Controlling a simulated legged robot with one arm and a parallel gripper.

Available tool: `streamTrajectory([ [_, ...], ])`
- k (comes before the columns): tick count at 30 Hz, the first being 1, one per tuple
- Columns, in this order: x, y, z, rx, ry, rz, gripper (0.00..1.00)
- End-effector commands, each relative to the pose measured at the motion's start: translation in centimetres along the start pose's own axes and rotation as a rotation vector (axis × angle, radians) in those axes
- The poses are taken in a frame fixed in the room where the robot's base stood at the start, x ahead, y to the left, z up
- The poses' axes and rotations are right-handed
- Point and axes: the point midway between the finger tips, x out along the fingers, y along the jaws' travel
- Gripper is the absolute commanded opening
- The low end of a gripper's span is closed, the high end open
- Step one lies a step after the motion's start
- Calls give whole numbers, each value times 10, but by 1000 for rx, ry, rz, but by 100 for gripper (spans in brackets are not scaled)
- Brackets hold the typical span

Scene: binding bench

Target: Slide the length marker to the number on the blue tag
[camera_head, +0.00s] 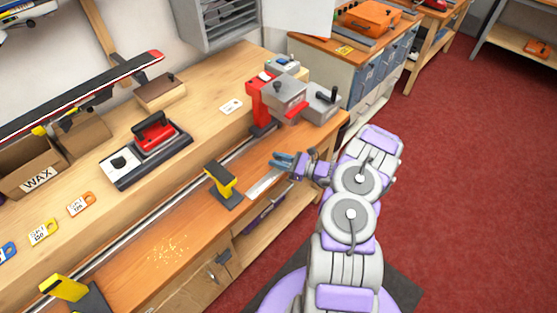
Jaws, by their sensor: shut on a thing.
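The blue tag (7,252) lies on the bench at the far left, cut off by the picture edge. Its number cannot be read. My gripper (282,161) reaches in from the right, over the front rail of the bench, just beyond the right end of a pale scale strip (264,183). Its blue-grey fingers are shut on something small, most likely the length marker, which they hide. The scale's figures are too small to read.
A yellow-and-black support (222,184) stands left of the scale, another (65,288) at lower left. A red-and-grey machine (284,94) stands behind my gripper. Yellow (43,232) and orange (81,204) tags lie near the blue one. Orange shavings (168,250) lie on the front board.

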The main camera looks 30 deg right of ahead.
Motion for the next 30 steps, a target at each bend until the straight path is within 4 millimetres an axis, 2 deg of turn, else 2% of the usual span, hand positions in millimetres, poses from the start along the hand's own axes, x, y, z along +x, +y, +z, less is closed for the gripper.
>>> streamTrajectory([
  [10, 14, 32, 0, 4, 1, 2, 0],
  [19, 13, 32, 0, 1, -1, 0, 0],
  [20, 13, 32, 0, 1, -1, 0, 32],
  [25, 13, 32, 0, 1, -1, 0, 48],
  [30, 14, 32, 0, 0, -1, 0, 50],
])
